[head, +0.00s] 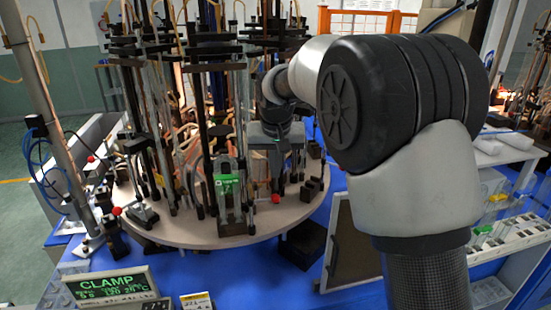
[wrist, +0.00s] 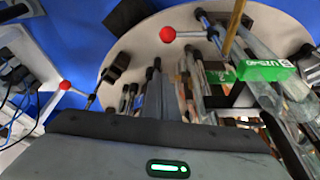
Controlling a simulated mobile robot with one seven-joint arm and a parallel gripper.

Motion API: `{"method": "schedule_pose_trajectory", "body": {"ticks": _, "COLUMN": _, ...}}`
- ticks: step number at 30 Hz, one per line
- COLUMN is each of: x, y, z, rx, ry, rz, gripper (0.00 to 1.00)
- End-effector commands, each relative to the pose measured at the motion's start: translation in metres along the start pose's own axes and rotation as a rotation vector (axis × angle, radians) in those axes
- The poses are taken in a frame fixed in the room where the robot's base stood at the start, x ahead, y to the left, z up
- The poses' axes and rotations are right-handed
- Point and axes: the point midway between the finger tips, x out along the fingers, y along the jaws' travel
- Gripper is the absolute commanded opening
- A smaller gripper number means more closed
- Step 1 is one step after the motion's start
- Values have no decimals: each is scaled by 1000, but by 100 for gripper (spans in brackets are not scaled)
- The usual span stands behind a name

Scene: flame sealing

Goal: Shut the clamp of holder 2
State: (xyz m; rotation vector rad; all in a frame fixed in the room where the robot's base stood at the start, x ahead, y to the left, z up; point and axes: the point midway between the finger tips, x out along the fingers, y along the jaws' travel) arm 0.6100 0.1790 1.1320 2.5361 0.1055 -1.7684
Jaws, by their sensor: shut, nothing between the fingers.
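A round table (head: 190,232) carries several upright glass-and-rod holders. The front holder has a green label block (head: 228,184), which also shows in the wrist view (wrist: 265,70). A clamp lever with a red ball (head: 276,199) sits just right of that holder. In the wrist view a red ball (wrist: 168,34) is at the top and another red ball (wrist: 65,86) is at the left. My gripper (head: 277,140) is shut and empty, above the table behind and right of the green block.
A display reading CLAMP (head: 105,287) stands at the front left. Another red-ball lever (head: 117,211) is at the table's left edge. Tall rods crowd the table around my gripper. The blue surface (head: 200,268) before the table is mostly clear.

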Motion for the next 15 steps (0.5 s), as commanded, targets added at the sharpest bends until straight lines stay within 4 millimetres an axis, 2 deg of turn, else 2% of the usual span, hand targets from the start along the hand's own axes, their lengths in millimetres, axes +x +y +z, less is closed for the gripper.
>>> {"method": "schedule_pose_trajectory", "body": {"ticks": 3, "x": 26, "y": 1, "z": 1, "rx": 1, "ry": -4, "rz": 1, "gripper": 0}}
{"method": "schedule_pose_trajectory", "body": {"ticks": 9, "x": 18, "y": 0, "z": 29, "rx": 0, "ry": 1, "rz": -1, "gripper": 0}}
{"method": "schedule_pose_trajectory", "body": {"ticks": 15, "x": 16, "y": 0, "z": 40, "rx": 0, "ry": 0, "rz": -1, "gripper": 0}}
